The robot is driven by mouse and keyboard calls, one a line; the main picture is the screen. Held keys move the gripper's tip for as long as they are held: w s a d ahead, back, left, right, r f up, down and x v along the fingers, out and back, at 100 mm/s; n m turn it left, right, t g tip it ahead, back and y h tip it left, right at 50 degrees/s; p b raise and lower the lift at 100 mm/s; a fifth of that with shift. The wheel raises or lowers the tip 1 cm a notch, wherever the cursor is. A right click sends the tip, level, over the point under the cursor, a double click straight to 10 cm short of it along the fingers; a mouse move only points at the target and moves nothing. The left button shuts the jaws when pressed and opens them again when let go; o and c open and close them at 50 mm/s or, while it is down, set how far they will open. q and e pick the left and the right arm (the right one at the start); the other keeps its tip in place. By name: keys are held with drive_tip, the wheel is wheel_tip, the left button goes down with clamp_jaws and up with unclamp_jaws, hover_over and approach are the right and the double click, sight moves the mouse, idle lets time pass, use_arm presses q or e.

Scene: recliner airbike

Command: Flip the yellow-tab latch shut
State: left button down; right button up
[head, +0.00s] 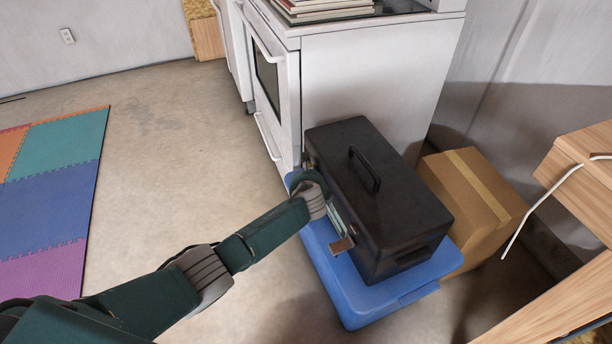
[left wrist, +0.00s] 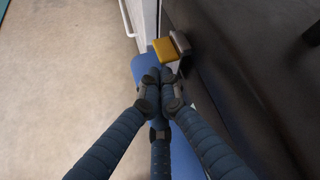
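A black toolbox (head: 375,190) with a top handle stands on a blue bin (head: 345,290). In the left wrist view a yellow tab (left wrist: 165,50) sticks out from the dark box side (left wrist: 240,70), next to a brownish-grey block (left wrist: 181,42). My left gripper (left wrist: 161,76) has its fingers drawn together, with nothing seen between them. Their tips appear just below the yellow tab; contact cannot be told. In the head view my left wrist hides the fingers beside the box's far left corner. A brownish flap (head: 343,245) sticks out nearer the front. My right gripper is not in view.
A white stove (head: 365,80) stands behind the toolbox. A cardboard box (head: 478,205) is close on its right. Wooden furniture (head: 585,180) with a white cable is at far right. Open floor (head: 190,150) lies to the left, with a coloured foam mat (head: 50,190).

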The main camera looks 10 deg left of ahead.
use_arm(q)
drive_tip(key=shift+r, duration=0.1)
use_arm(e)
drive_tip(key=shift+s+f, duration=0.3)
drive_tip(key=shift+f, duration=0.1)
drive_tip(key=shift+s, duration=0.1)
use_arm(q)
drive_tip(key=v, duration=0.8)
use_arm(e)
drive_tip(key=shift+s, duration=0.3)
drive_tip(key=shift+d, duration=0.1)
